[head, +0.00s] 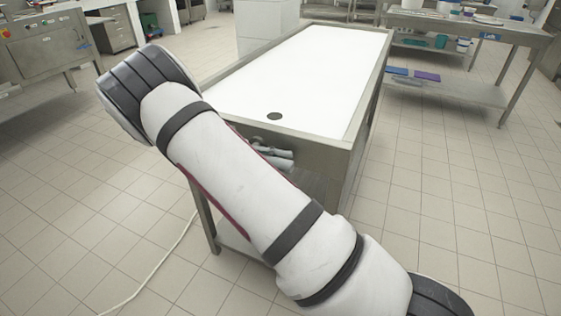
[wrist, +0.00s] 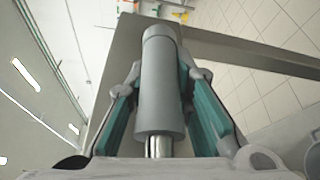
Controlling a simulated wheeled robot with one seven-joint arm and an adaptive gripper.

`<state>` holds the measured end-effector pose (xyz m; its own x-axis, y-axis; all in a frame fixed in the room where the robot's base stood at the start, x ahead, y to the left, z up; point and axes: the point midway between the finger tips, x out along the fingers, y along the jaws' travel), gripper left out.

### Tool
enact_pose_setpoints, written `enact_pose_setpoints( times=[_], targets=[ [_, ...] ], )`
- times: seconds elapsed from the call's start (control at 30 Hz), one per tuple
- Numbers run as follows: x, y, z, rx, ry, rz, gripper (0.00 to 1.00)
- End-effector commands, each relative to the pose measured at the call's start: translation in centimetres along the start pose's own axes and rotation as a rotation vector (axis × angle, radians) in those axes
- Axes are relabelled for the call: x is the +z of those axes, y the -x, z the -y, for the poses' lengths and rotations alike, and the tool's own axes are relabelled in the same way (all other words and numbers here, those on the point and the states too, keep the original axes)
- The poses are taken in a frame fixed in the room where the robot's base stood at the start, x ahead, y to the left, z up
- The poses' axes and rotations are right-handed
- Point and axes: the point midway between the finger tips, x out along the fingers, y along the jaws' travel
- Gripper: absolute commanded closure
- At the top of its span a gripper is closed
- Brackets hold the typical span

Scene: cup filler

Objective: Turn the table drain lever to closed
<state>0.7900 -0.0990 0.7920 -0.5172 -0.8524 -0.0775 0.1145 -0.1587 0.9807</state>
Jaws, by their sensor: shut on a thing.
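The drain lever (wrist: 159,60) is a grey cylindrical handle with a shiny metal stem, seen in the middle of the wrist view. My gripper (wrist: 160,95) has its teal-padded fingers on both sides of the handle and is shut on it. In the head view the table (head: 362,135) has a white top with a dark round drain hole (head: 274,116) near its near end. Grey cylindrical parts (head: 272,155) show below the table's near edge, partly hidden by my arm. My gripper is hidden or not clearly seen there.
A side table (head: 468,25) with containers and a lower shelf stands at the back right. A steel cabinet (head: 45,45) stands at the left. A pale cable (head: 155,268) lies on the tiled floor at lower left. The floor right of the table is clear.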

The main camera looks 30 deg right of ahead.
Motion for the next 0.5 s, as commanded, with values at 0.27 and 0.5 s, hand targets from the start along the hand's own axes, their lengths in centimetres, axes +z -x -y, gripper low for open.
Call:
enact_pose_setpoints(
  times=[0.27, 0.5],
  targets=[
    [0.01, 0.2, -0.14, 0.015, 0.007, -0.001, 1.0],
    [0.03, 0.18, -0.23, 0.016, 0.006, 0.0, 0.75]
  ],
)
